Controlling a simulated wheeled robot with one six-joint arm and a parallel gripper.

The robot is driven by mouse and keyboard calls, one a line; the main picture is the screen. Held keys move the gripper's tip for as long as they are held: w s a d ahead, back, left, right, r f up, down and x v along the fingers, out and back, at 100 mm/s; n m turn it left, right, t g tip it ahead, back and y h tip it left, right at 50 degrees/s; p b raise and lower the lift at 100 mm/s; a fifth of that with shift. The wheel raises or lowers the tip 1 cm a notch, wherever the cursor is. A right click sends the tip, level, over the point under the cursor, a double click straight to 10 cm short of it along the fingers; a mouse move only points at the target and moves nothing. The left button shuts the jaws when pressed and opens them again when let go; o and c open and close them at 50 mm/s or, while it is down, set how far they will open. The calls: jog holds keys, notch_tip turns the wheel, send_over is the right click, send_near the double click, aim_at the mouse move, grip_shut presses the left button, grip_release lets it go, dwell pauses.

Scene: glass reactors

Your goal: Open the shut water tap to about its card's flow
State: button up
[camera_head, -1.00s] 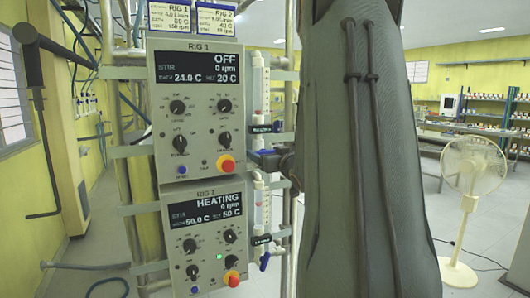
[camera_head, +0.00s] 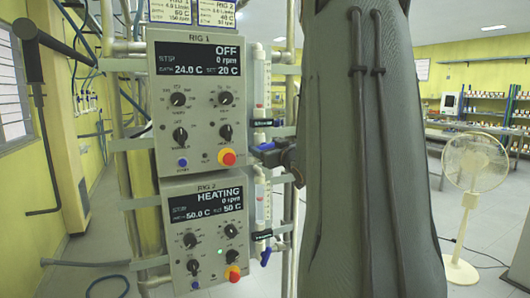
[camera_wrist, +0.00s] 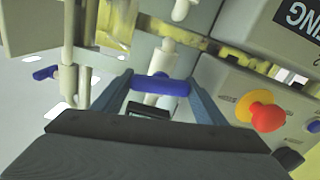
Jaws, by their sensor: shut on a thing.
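My gripper (camera_wrist: 162,92) is shut on the blue tap handle (camera_wrist: 160,86), with one finger at each end of it in the wrist view. The handle lies crosswise on a white valve body. In the head view my gripper (camera_head: 272,153) is at the lower right of the RIG 1 panel (camera_head: 205,110), below its flow tube (camera_head: 259,92), and the arm hides part of it. The RIG 1 card (camera_head: 170,11) is cut off at the top edge and its flow figure is too small to read surely. The float in the tube cannot be made out.
The RIG 2 panel (camera_head: 178,238) reads HEATING and has its own tap with a blue handle (camera_head: 265,257) pointing down. A red stop button (camera_wrist: 267,116) is close beside my gripper. Another blue handle (camera_wrist: 46,73) is at the left. A white fan (camera_head: 475,165) stands at the right.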

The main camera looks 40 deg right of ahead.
jog(key=n+b, duration=0.3)
jog(key=shift+f, duration=0.15)
jog(key=n+b, duration=0.4)
jog(key=shift+b, duration=0.3)
jog(key=shift+a+n, duration=0.1)
jog(key=shift+n, duration=0.4)
jog(key=o, duration=0.8)
jog(key=shift+c, duration=0.2)
jog(key=shift+s, duration=0.1)
jog(key=b+v, duration=0.1)
jog(key=v, duration=0.6)
jog(key=shift+s+b, duration=0.25)
jog(key=shift+b, duration=0.05)
jog(key=shift+a, duration=0.1)
